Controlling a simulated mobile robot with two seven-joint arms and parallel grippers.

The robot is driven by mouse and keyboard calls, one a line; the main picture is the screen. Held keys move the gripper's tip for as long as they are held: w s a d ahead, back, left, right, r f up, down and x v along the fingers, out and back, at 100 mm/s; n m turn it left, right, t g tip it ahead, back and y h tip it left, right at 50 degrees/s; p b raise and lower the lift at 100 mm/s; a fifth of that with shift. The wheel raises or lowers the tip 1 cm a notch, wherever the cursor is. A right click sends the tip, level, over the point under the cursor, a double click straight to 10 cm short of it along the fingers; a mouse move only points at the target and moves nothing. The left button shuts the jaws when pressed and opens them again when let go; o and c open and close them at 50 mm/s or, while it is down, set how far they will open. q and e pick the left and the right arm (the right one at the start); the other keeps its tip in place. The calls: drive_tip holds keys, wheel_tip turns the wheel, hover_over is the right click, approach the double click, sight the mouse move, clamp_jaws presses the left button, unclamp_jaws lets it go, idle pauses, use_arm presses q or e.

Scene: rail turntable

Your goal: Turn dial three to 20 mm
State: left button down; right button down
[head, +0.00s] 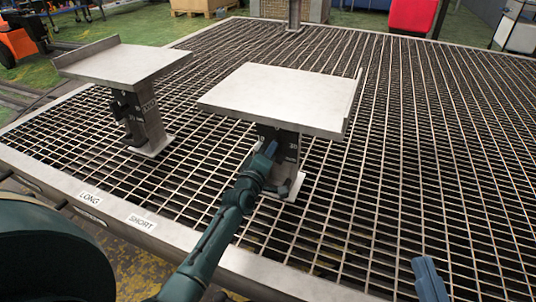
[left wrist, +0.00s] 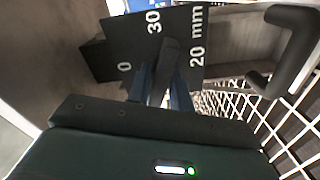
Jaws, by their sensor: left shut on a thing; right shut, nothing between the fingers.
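The dial's black plate (left wrist: 120,45) carries the white marks 0, 30 and 20 mm in the left wrist view. Its dark bar-shaped knob (left wrist: 170,52) has its upper end between the 30 and 20 mm marks. My left gripper (left wrist: 165,88) is shut on this knob, one finger on each side. In the head view my left gripper (head: 268,152) reaches the post under the right-hand plate stand (head: 275,97), and hides much of the dial there. My right gripper (head: 430,278) is shut and empty, low at the right over the grating, only partly in view.
A second plate stand (head: 125,64) with its own black dial plate (head: 122,106) stands to the left. The metal grating (head: 420,150) is open to the right. The frame edge bears LONG (head: 90,198) and SHORT (head: 141,221) labels. A dark handle (left wrist: 290,55) sits beside the dial.

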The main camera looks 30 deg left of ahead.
use_arm(q)
drive_tip(key=n, duration=0.6)
drive_tip(key=shift+c, duration=1)
unclamp_jaws()
drive_tip(key=shift+d+f+b, duration=0.1)
drive_tip(key=shift+b, duration=0.2)
drive_tip(key=shift+s, duration=0.15)
drive_tip(key=s+p, duration=0.3)
drive_tip(key=s, duration=0.5)
drive_tip(key=shift+s+d, duration=0.15)
drive_tip(key=shift+s, duration=0.2)
